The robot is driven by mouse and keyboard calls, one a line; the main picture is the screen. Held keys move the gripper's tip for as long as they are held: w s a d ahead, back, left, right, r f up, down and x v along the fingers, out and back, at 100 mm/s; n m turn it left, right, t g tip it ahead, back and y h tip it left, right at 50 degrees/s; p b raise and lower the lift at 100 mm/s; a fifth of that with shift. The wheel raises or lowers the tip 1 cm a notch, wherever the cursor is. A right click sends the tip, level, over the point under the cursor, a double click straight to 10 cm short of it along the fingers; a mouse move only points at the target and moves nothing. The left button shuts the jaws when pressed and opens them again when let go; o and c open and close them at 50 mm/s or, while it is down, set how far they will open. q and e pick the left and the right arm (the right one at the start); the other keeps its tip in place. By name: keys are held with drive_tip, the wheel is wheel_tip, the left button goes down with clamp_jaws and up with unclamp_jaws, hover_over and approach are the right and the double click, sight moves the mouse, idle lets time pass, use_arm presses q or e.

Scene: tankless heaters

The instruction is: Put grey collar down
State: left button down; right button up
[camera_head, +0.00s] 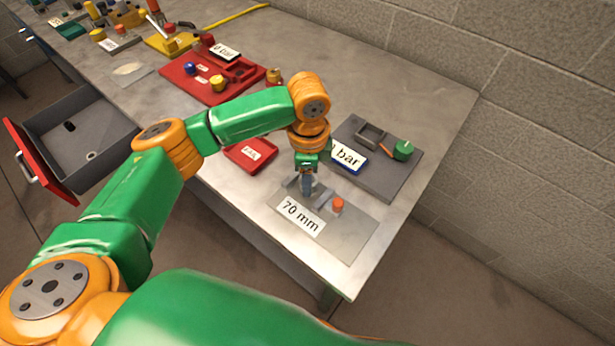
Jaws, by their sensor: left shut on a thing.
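My left gripper (307,184) points down over the grey plate (345,243) with the "70 mm" label, near the front right of the bench. It is shut on a small grey piece, which looks like the grey collar; the fingers hide most of it. The piece is very low over the plate; I cannot tell whether it touches. A grey block and a small orange-red cylinder (337,205) are on the plate just right of the fingers. My right gripper is not in view.
A dark grey tray (392,182) with a green knob (403,149) lies behind the plate. A small red tray (252,155) and a larger red tray (184,89) lie further left. An open drawer (95,135) juts out at left. The bench's right end is bare.

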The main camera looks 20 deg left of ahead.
use_arm(q)
drive_tip(key=shift+s+a+f, duration=0.1)
drive_tip(key=shift+f, duration=0.65)
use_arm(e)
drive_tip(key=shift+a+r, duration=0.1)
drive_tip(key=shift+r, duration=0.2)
use_arm(q)
drive_tip(key=shift+f, duration=0.1)
drive_tip(key=shift+c, duration=1.8)
unclamp_jaws()
wheel_tip(320, 180, up, 12)
drive_tip(key=shift+b, duration=0.4)
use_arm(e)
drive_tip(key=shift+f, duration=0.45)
